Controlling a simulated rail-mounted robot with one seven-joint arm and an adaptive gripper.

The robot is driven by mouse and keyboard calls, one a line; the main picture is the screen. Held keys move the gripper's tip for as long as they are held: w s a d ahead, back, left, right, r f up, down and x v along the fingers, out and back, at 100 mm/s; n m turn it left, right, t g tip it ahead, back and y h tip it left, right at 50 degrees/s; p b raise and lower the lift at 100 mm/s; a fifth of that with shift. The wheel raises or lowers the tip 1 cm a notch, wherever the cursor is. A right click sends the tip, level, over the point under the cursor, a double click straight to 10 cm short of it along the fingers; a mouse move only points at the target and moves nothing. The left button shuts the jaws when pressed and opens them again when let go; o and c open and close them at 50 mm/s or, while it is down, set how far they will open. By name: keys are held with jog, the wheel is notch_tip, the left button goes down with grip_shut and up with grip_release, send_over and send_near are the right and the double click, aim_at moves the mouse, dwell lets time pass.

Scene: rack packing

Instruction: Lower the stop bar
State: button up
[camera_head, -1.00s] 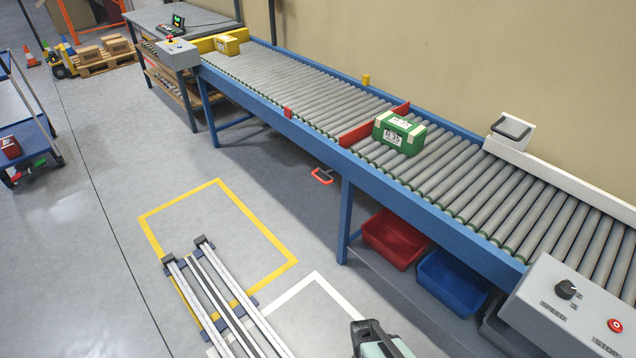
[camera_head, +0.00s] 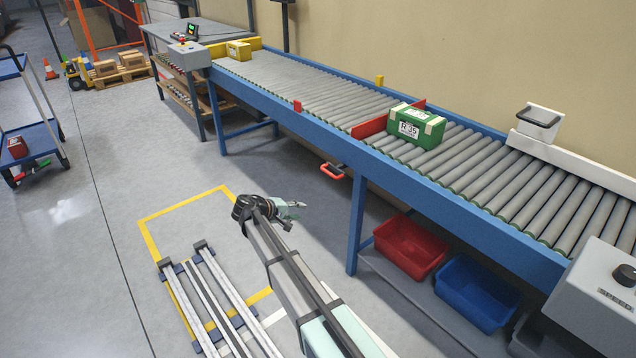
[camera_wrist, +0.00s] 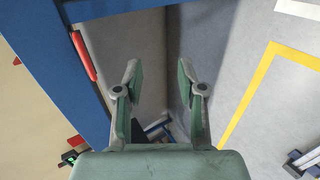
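The red stop bar (camera_head: 370,127) stands raised across the rollers of the conveyor (camera_head: 300,90). A green box (camera_head: 416,124) labelled R 35 sits right beside it. A red-handled lever (camera_head: 332,170) hangs under the conveyor's front rail. A red handle, likely the same one, shows beside the blue frame in the wrist view (camera_wrist: 83,57). My gripper (camera_head: 296,205) is over the floor in front of the conveyor, left of and below the lever, apart from it. In the wrist view my gripper (camera_wrist: 160,75) has its fingers spread, with nothing between them.
A red bin (camera_head: 410,248) and a blue bin (camera_head: 478,292) sit under the near end. A grey control box (camera_head: 600,295) stands at the lower right.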

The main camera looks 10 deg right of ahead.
jog(key=w+a+r+t+h, duration=0.25)
jog(key=w+r, duration=0.35)
jog(key=r, duration=0.3)
jog(key=b, duration=0.1)
send_near(325, 171)
jog(key=shift+h, duration=0.35)
jog(key=x, duration=1)
jog(key=shift+w+d+f, duration=0.15)
jog(key=shift+w+f, duration=0.05)
jog(key=shift+f, duration=0.2)
grip_shut()
